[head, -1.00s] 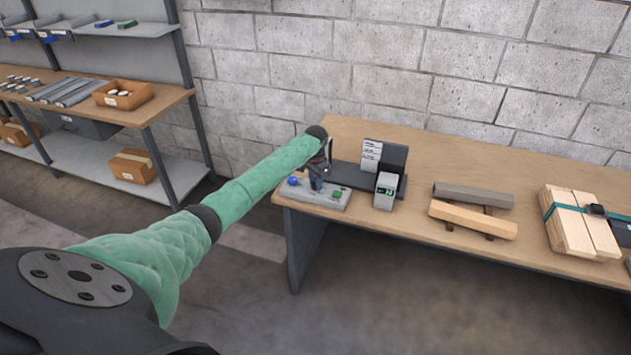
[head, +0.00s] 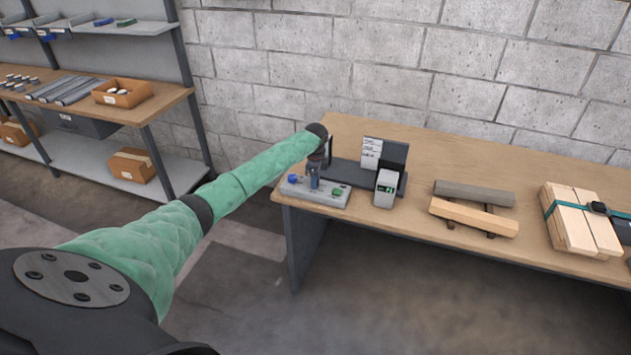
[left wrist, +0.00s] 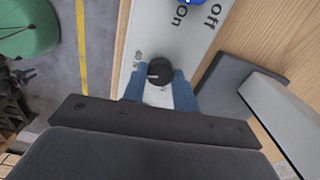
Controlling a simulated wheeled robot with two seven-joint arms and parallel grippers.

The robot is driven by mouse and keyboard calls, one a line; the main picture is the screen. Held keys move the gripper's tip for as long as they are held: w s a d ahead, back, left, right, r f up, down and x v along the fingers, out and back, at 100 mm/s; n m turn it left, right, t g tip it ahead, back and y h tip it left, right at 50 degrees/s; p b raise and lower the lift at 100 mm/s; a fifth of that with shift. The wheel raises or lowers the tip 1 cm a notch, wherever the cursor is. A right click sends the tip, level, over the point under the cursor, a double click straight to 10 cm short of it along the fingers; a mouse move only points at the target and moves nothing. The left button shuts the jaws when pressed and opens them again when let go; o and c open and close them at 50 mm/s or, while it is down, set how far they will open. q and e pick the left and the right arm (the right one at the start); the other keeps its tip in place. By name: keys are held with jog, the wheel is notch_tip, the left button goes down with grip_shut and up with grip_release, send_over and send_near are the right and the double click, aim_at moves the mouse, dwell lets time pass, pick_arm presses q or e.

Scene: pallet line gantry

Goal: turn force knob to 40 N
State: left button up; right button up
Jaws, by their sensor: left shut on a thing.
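The grey control panel (head: 325,197) lies at the left front edge of the workbench. My left gripper (head: 315,183) points down onto its middle, and in the head view it hides the force knob. In the left wrist view the black round force knob (left wrist: 160,70) sits between the blue fingertips of my left gripper (left wrist: 160,88), which is shut on it. A pale pointer mark shows on the knob's lower left side.
A device with a green display (head: 386,189) stands close to the right. Wooden bars (head: 473,217) and strapped boards (head: 578,220) lie farther right.

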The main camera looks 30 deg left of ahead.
pick_arm(q)
jog(key=shift+w+a+r+m, duration=0.1)
jog(key=shift+m, duration=1.1)
jog(key=shift+m+b, duration=0.35)
jog(key=shift+m, duration=0.15)
pick_arm(e)
jog(key=shift+w+a+r, duration=0.45)
jog(key=shift+w+r, duration=0.15)
jog(key=shift+r, duration=0.2)
pick_arm(q)
jog(key=o, duration=0.9)
jog(key=shift+o, duration=0.3)
pick_arm(e)
jog(key=shift+s+f, duration=0.1)
jog(key=shift+s, duration=0.15)
